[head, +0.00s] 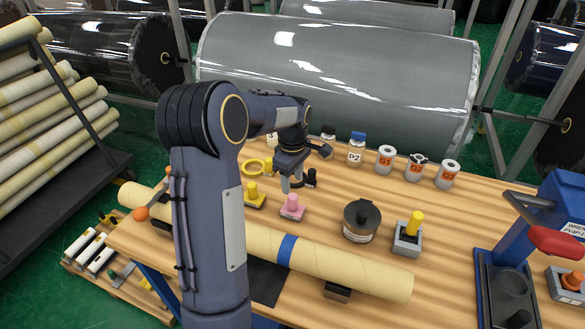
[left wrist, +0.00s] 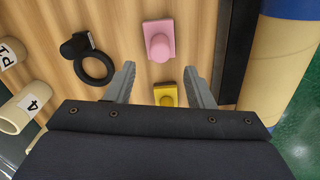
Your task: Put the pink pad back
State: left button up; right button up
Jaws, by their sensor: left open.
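The pink pad (head: 292,207), a small block with a round knob, stands on the wooden table behind the long cream roll (head: 330,262). It also shows in the left wrist view (left wrist: 158,42), just beyond my fingertips. My left gripper (head: 291,186) is open and empty, pointing down above the table close to the pink pad. In the left wrist view, its fingers (left wrist: 158,70) are spread, with a yellow pad (left wrist: 166,97) partly hidden near the palm. The yellow pad also shows in the head view (head: 254,198), left of the pink one. My right gripper is out of view.
A grey block with a yellow knob (head: 408,236) and a dark round tin (head: 361,222) stand to the right. Labelled bottles and small rolls (head: 413,168) line the table's back. A blue machine (head: 545,215) stands at the right. A black ring (left wrist: 95,68) lies near my fingers.

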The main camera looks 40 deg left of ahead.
pick_arm(q)
jog(key=s+d+r+m+t+h, duration=0.15)
jog(key=s+d+r+m, duration=0.3)
jog(key=r, duration=0.45)
jog(key=s+d+f+m+t+h, duration=0.1)
jog(key=s+d+m+t, duration=0.1)
jog(key=s+d+m, duration=0.4)
jog(key=s+d+m+t+h, duration=0.1)
jog(key=s+d+m+t, duration=0.1)
jog(key=s+d+m, duration=0.5)
jog(key=s+d, duration=0.2)
jog(key=s, duration=0.4)
jog(key=shift+s+f, duration=0.25)
jog(key=shift+f, duration=0.15)
